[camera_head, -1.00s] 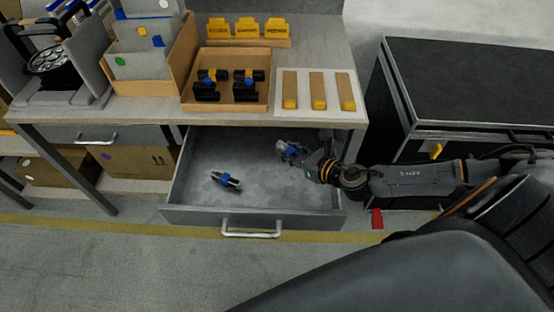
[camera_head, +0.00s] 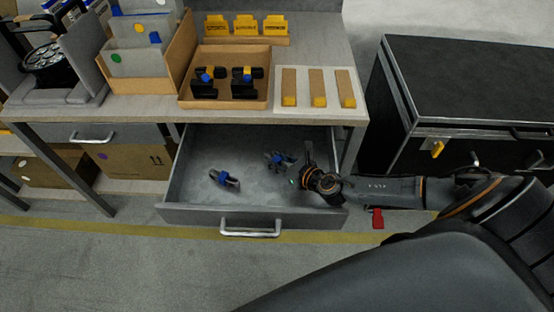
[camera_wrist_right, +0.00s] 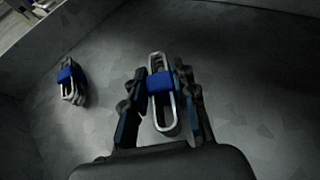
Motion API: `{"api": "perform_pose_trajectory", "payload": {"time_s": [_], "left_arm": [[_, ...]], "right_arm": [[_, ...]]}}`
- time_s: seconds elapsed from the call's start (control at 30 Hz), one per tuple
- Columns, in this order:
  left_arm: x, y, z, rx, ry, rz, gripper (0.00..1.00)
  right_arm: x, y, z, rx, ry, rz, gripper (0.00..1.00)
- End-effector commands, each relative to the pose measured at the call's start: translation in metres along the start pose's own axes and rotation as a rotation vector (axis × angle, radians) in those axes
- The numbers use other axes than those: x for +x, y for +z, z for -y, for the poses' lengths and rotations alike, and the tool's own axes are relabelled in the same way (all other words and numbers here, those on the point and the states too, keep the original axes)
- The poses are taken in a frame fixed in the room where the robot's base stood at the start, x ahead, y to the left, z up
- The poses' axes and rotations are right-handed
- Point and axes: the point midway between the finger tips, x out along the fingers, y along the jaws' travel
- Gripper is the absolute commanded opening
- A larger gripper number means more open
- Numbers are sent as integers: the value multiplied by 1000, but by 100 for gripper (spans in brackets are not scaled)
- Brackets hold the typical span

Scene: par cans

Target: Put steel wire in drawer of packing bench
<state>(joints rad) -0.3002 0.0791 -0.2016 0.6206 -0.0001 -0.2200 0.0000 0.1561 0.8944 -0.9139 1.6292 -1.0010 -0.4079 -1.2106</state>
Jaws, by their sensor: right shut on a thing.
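The packing bench's drawer (camera_head: 190,214) is pulled open under the bench top. Inside, on the left, lies one steel wire bundle (camera_head: 224,180), a silver loop with a blue band. It also shows in the wrist view (camera_wrist_right: 70,80). My right gripper (camera_head: 284,163) is inside the drawer at the right, shut on a second steel wire bundle (camera_wrist_right: 161,115). Its fingers lie on both sides of the blue band, and the loop sticks out past them. I cannot tell whether this bundle touches the drawer floor. My left gripper is not in view.
On the bench top (camera_head: 330,40) stand a wooden tray (camera_head: 225,104) with black clamps, a white board (camera_head: 355,98) with wooden strips, and folders. A black case (camera_head: 470,80) stands right of the bench. The drawer's middle floor is bare.

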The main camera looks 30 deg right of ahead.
Motion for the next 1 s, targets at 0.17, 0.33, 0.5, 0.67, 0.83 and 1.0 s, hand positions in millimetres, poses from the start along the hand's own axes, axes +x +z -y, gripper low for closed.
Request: {"api": "perform_pose_trajectory", "payload": {"time_s": [0.17, 0.33, 0.5, 0.67, 0.83, 1.0], "left_arm": [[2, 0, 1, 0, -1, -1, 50], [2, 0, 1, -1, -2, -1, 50], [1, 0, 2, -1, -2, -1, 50], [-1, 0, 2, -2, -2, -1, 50], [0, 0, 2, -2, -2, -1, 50], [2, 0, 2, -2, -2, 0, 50]], "right_arm": [[1, -3, 0, 0, 0, -1, 44], [1, -3, 0, 0, 0, 0, 50], [0, -1, 0, 0, 0, 0, 50], [-13, -1, 1, -2, 0, -3, 50], [-43, -2, 0, -1, 1, -5, 50], [-66, -1, 0, -2, 1, -2, 50]]}}
